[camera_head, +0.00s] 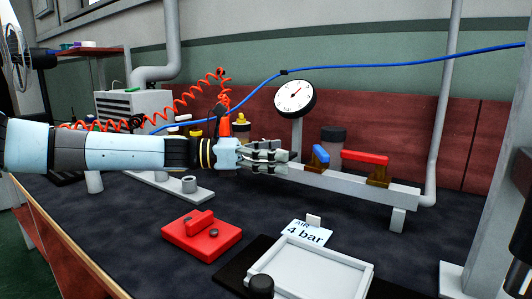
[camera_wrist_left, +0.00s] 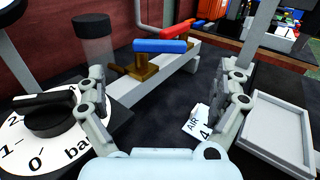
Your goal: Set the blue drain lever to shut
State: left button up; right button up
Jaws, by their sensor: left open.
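The blue drain lever (camera_head: 320,156) sits on a brass valve on the pale rail (camera_head: 340,184). In the left wrist view the blue lever (camera_wrist_left: 160,46) lies crosswise to the rail, ahead of my fingers. A red lever (camera_head: 366,158) beside it runs along the rail; it also shows in the left wrist view (camera_wrist_left: 183,26). My left gripper (camera_head: 288,157) is just left of the blue lever, apart from it. In the left wrist view my left gripper (camera_wrist_left: 166,95) has its fingers spread with nothing between them. My right gripper is not in view.
A round gauge (camera_head: 295,97) and a dark-capped jar (camera_head: 333,140) stand close by. In the wrist view a bar-marked dial with black knob (camera_wrist_left: 50,115) is at left. A red block (camera_head: 183,239), a "4 bar" card (camera_head: 305,233) and a white tray (camera_head: 335,285) lie in front.

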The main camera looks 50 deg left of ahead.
pick_arm(q)
jog(key=shift+v, duration=1.15)
